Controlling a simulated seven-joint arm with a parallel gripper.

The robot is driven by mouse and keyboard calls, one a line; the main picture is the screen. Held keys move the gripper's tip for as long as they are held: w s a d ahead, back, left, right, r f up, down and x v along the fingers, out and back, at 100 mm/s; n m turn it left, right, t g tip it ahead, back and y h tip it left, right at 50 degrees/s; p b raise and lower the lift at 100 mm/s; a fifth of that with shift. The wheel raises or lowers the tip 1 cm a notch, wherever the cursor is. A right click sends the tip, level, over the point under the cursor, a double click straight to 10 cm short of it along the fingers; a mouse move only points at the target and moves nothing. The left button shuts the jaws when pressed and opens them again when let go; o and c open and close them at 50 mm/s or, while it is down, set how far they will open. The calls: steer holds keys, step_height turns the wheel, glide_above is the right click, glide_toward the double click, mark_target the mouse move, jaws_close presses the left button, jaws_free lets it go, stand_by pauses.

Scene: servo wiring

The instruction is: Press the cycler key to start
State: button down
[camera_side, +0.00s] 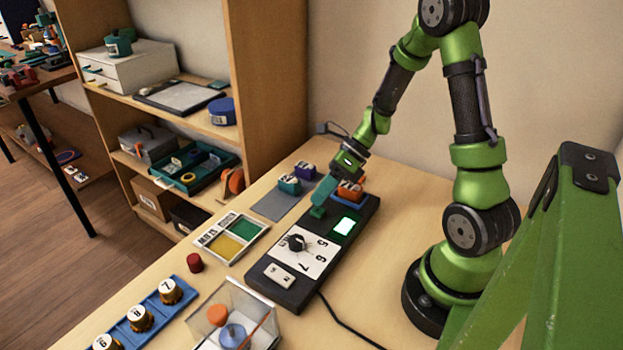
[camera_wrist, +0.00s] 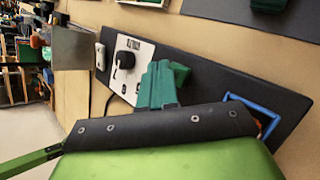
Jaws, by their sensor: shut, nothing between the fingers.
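The cycler is a long dark box (camera_side: 262,268) on the table, also in the wrist view (camera_wrist: 205,75). At the far end an orange servo (camera_side: 349,190) sits in a blue frame (camera_wrist: 250,106). My gripper (camera_side: 317,211) is shut and empty, its green fingers over the far half of the box, well away from the white key. Contact is unclear.
A grey mat (camera_side: 262,205) with teal and purple servos lies behind. A cable (camera_side: 345,325) runs off the near end.

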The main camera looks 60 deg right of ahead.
mark_target(322, 208)
steer(key=shift+r, duration=2.45)
steer(key=shift+d+f+n, duration=0.1)
steer(key=shift+n, duration=0.3)
steer(key=s+a+r+n+t+h, duration=0.1)
steer(key=s+a+r+n+h, duration=0.2)
steer(key=r+n, duration=0.4)
steer(key=s+a+r+n+t+h, duration=0.2)
steer(key=s+a+r+n, duration=0.3)
steer(key=n, duration=1.5)
steer(key=shift+a+r+h, duration=0.7)
steer(key=shift+r, duration=0.2)
